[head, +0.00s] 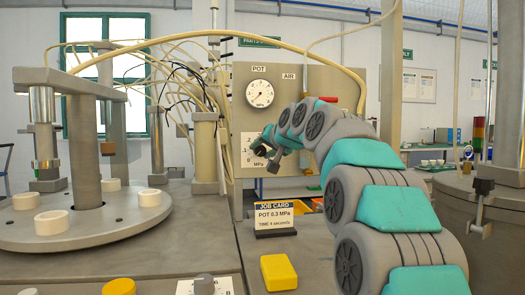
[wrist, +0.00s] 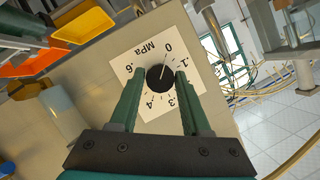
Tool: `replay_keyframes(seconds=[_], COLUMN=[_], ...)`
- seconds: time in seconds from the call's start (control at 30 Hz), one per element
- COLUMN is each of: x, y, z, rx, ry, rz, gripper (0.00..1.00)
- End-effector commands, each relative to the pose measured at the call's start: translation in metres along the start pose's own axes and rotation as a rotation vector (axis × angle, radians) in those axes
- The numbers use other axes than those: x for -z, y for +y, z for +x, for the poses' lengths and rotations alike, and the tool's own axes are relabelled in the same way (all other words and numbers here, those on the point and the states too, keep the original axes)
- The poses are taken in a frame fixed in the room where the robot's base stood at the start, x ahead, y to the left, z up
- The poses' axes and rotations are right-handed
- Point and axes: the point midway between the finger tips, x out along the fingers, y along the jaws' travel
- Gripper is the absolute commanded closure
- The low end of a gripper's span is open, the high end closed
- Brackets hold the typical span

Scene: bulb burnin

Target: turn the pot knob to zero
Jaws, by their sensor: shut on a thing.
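The pot knob (wrist: 159,79) is a black round knob on a white dial plate (wrist: 128,63) marked in MPa. Its white pointer line points towards the 0 mark in the wrist view. My gripper (wrist: 158,80) is shut on the knob, one green finger on each side. In the head view my gripper (head: 265,147) is at the panel, in front of the white dial plate (head: 247,158), and covers most of the knob. The round POT gauge (head: 262,93) is above it on the panel; its needle is too small to read surely.
A job card (head: 276,219) reading POT 0.3 MPa, TIME 4 seconds stands below the panel. A yellow block (head: 279,272) lies in front of it. A round plate (head: 90,228) with white rings is at left. Yellow and orange bins (wrist: 82,24) show in the wrist view.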

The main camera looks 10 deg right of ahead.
Motion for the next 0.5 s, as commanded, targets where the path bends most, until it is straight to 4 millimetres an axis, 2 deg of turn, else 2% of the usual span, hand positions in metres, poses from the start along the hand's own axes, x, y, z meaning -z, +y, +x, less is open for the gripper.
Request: replay_keyframes(seconds=[0.23,0.27,0.5], x=[-0.0034,-0.0033,-0.0019], y=[0.0014,0.0014,0.0007], z=[0.002,0.002,0.001], rx=[-0.003,-0.003,-0.001], ry=[-0.008,-0.008,-0.004], rz=[0.0,0.0,0.0], gripper=[1.0,0.51,0.23])
